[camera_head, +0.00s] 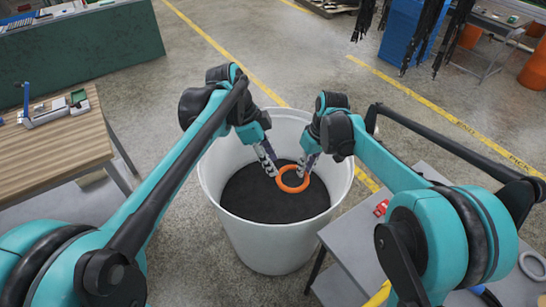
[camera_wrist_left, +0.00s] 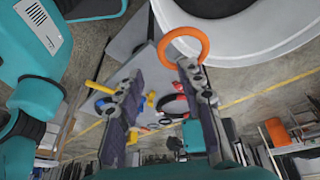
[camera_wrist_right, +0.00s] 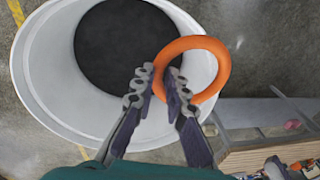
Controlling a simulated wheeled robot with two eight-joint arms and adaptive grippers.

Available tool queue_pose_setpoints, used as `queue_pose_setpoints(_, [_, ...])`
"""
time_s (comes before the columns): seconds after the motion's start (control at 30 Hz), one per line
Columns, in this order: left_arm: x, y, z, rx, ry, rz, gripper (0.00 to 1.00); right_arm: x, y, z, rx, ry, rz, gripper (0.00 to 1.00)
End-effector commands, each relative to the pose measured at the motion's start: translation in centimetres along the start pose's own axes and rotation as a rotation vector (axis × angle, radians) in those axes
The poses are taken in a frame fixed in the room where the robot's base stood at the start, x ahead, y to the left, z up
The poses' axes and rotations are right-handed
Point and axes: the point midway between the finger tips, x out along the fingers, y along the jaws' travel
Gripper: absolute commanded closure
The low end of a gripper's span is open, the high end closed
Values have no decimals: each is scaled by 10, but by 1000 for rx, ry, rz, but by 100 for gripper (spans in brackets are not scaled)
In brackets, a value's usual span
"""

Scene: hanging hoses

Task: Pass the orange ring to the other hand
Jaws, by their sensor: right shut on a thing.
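The orange ring (camera_head: 281,184) is held above a large white bin. My right gripper (camera_head: 309,160) is shut on one side of the ring; in the right wrist view the ring (camera_wrist_right: 222,75) passes between the fingertips (camera_wrist_right: 158,78). My left gripper (camera_head: 268,164) is close to the ring's left side. In the left wrist view its fingers (camera_wrist_left: 160,72) are spread with nothing between them, and the ring (camera_wrist_left: 203,42) shows at the tip of the right-hand finger. I cannot tell whether that finger touches it.
The white bin (camera_head: 240,240) with a dark inside stands under both grippers. A grey table (camera_head: 345,240) with a red item (camera_head: 381,208) is at the right, a wooden table (camera_head: 55,145) at the left.

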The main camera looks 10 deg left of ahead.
Motion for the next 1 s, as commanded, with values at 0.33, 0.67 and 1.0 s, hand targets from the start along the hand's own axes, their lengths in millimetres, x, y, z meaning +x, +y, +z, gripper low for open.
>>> queue_pose_setpoints(0.33, [24, -6, -7, 83, 16, 37, 62, 0, 0, 0, 0, 0, 0, 100])
queue_pose_setpoints(0.67, [88, -4, -8, 80, 15, 35, 62, 0, 0, 0, 0, 0, 0, 100])
queue_pose_setpoints(1.0, [121, -2, -8, 78, 15, 35, 62, 0, 0, 0, 0, 0, 0, 100])
